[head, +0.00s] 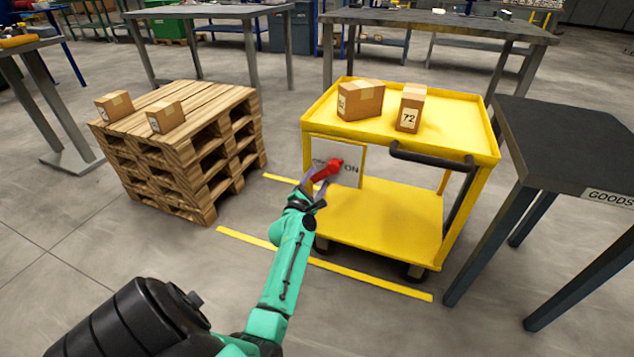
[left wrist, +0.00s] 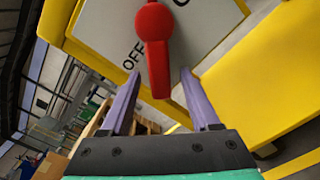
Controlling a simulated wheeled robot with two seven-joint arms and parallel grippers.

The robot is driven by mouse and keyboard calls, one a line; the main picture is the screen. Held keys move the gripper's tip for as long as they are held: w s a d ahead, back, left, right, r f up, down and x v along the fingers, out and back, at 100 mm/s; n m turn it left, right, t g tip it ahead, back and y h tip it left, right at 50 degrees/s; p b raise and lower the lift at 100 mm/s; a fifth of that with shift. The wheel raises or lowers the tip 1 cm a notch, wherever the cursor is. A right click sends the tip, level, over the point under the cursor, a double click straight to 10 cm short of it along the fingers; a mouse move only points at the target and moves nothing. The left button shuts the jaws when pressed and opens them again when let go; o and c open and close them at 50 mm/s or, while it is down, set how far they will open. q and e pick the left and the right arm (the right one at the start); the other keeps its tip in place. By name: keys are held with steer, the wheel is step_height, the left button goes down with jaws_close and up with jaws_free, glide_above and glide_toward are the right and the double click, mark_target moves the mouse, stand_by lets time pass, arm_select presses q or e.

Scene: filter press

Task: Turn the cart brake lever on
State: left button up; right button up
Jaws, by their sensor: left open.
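The yellow cart (head: 388,210) stands in the middle of the head view. A pale panel (head: 350,178) on its near left side carries the red brake lever (head: 328,169). ON is readable to the right of the lever; the OFF side is mostly covered in the head view. The lever's handle slants down and left from its hub. In the left wrist view, the lever (left wrist: 154,45) hangs down beside the word OFF. My left gripper (head: 315,186) is open, its two purple fingers on either side of the handle's free end, with visible gaps. My right gripper is not in view.
Two cartons (head: 361,100) (head: 410,109) sit on the cart's top shelf. A black handle bar (head: 430,158) is on its near right. A pallet stack (head: 180,145) stands left, a dark table (head: 570,150) right. Yellow floor lines (head: 375,282) run by the cart.

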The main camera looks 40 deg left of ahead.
arm_select(q)
steer(key=shift+c, duration=0.3)
jaws_close()
stand_by(1.1)
